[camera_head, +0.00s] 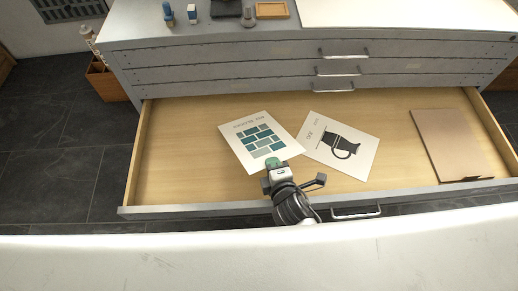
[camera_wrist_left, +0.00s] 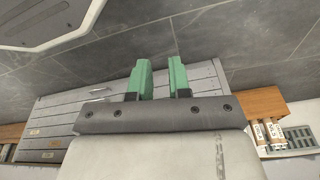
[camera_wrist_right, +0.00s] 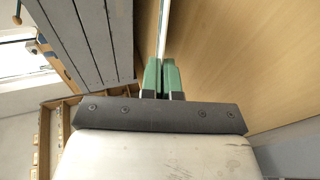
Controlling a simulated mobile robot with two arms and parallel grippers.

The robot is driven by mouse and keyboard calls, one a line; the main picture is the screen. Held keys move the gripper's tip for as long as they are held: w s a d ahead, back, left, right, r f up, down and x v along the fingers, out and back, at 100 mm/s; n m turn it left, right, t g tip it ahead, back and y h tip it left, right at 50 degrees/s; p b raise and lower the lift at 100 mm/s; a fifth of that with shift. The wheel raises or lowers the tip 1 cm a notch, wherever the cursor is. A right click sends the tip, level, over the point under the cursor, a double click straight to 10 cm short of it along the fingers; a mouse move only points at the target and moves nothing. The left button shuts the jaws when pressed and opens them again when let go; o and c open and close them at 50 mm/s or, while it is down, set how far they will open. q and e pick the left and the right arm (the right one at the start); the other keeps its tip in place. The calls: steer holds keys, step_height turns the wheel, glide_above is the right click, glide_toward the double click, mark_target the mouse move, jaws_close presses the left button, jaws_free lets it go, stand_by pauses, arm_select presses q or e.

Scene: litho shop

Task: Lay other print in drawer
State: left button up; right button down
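A white print with teal and grey bricks (camera_head: 264,131) is over the left-middle of the open drawer (camera_head: 190,150). My right gripper (camera_head: 273,164) is at its near edge. In the right wrist view its green fingers (camera_wrist_right: 162,78) are closed together on the thin sheet, seen edge-on (camera_wrist_right: 164,30). I cannot tell whether the sheet touches the drawer floor. A second print with a black jug (camera_head: 325,153) lies in the drawer just to its right. My left gripper (camera_wrist_left: 158,78) is out of the head view; its fingers are apart and empty.
A brown flat board (camera_head: 450,145) lies at the drawer's right. The drawer's front edge has a metal handle (camera_head: 356,212). The grey cabinet (camera_head: 220,65) stands behind, with small items and a wooden tray (camera_head: 272,10) on top. The drawer's left floor is bare.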

steer(key=c, duration=1.5)
jaws_free()
steer(key=shift+c, duration=0.2)
steer(key=shift+s, duration=0.1)
